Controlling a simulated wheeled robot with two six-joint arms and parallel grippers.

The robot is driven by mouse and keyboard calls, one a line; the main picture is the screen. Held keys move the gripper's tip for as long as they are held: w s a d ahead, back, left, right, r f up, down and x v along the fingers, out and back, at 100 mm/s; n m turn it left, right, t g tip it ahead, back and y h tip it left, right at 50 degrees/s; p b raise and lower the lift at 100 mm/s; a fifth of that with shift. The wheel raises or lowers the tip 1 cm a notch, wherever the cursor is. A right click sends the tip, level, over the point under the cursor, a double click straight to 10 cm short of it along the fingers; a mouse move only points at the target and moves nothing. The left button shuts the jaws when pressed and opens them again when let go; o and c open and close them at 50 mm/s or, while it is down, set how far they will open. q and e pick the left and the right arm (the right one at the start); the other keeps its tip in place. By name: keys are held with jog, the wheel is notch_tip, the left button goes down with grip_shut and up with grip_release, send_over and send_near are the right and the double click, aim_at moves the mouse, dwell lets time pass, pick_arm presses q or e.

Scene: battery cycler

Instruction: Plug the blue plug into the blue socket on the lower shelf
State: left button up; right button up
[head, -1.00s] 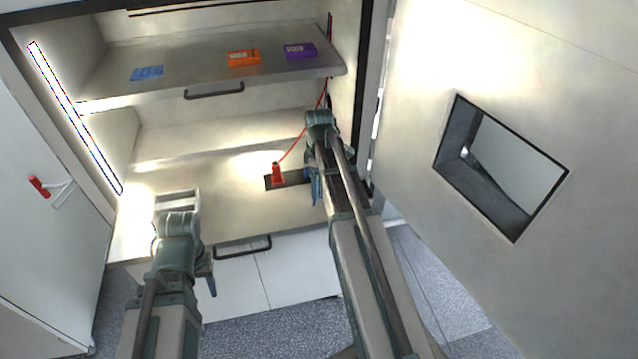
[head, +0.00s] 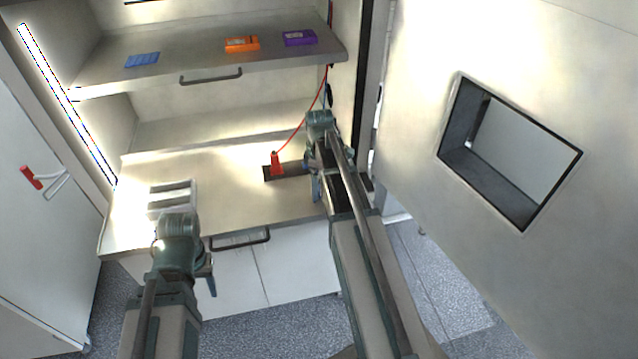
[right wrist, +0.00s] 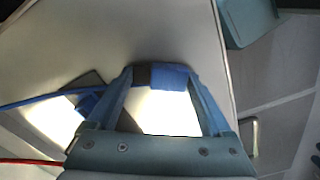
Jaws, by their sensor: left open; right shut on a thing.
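In the right wrist view, my right gripper (right wrist: 165,85) is shut on the blue plug (right wrist: 172,77), whose one end is dark. A blue cable (right wrist: 40,99) runs off to the left. In the head view, my right gripper (head: 317,185) is over the right part of the lower shelf (head: 225,175), just right of a dark plate (head: 290,171). A small blue part (right wrist: 88,103) shows beside a finger in the wrist view; I cannot tell whether it is the blue socket. My left gripper (head: 211,280) is open and empty, in front of the shelf's front edge.
A red plug (head: 277,165) with a red cable stands on the dark plate. A pale slotted block (head: 172,197) is on the lower shelf's left. Blue, orange (head: 241,44) and purple (head: 299,38) items lie on the upper shelf. An open door (head: 420,110) stands at right.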

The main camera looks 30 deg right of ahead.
jog(key=o, duration=1)
jog(key=shift+o, duration=0.2)
jog(key=shift+r, duration=0.15)
notch_tip(320, 180, up, 14)
jog(key=p, duration=1.4)
jog(key=shift+f, duration=0.2)
